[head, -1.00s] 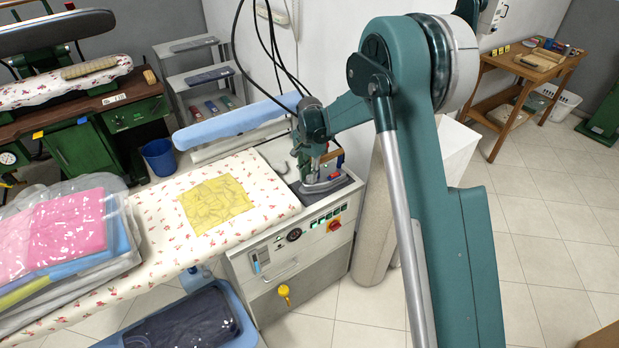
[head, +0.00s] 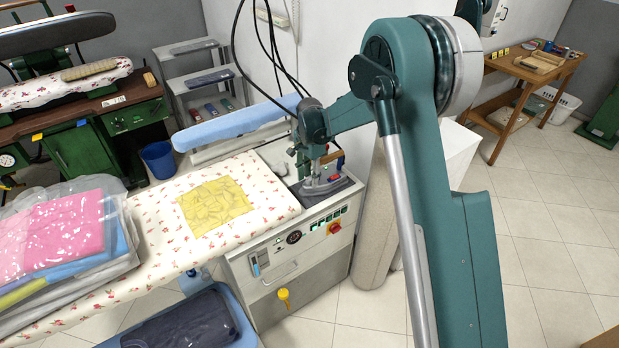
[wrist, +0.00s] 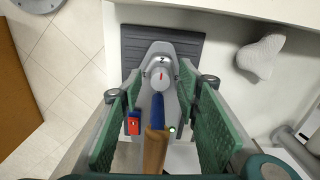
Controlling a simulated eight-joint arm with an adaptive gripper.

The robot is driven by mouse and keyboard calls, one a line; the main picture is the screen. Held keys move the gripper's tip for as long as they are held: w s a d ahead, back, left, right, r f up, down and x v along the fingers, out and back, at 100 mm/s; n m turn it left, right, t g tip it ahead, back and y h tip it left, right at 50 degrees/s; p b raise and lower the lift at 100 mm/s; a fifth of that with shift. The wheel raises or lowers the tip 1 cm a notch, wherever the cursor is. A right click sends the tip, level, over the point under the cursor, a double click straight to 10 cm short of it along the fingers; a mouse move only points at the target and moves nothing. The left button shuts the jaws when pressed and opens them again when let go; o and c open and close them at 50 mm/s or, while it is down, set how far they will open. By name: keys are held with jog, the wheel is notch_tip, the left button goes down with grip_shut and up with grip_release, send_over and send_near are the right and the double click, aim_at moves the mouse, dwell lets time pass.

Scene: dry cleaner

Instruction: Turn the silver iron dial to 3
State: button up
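The silver iron (head: 322,184) rests on a dark ribbed pad (wrist: 190,45) at the right end of the ironing table. In the wrist view the iron (wrist: 181,62) shows from above, with a blue and wooden handle (wrist: 157,125) running toward the camera. Its round pale dial (wrist: 160,77) has a small red mark and a dark character beside it that reads like a 2 or Z. My gripper (wrist: 163,90) is open above the iron, its green finger pads on either side of the dial and handle, apart from them. In the head view my arm partly hides the gripper.
A red switch block (wrist: 134,123) sits beside the handle. The flowered ironing board (head: 160,225) carries a folded yellow cloth (head: 214,206) and bagged clothes (head: 60,235). Black cables (head: 275,50) hang behind the iron. A blue padded arm (head: 235,122) stands nearby.

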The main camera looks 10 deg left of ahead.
aim_at(310, 179)
jog(key=shift+r, duration=0.15)
notch_tip(310, 179, up, 12)
dwell(0.7)
dwell(0.5)
jog(key=f+m+p, duration=0.1)
jog(key=m, duration=1)
jog(key=f+m+p, duration=0.1)
jog(key=m, duration=1.1)
jog(key=f+m+p, duration=0.1)
jog(key=f+m, duration=0.1)
jog(key=m, duration=0.9)
jog(key=shift+s+d+m, duration=0.1)
jog(key=shift+s+m, duration=0.1)
jog(key=shift+m, duration=0.1)
jog(key=shift+f, duration=0.2)
jog(key=shift+w+f, duration=0.1)
jog(key=shift+f, duration=3.65)
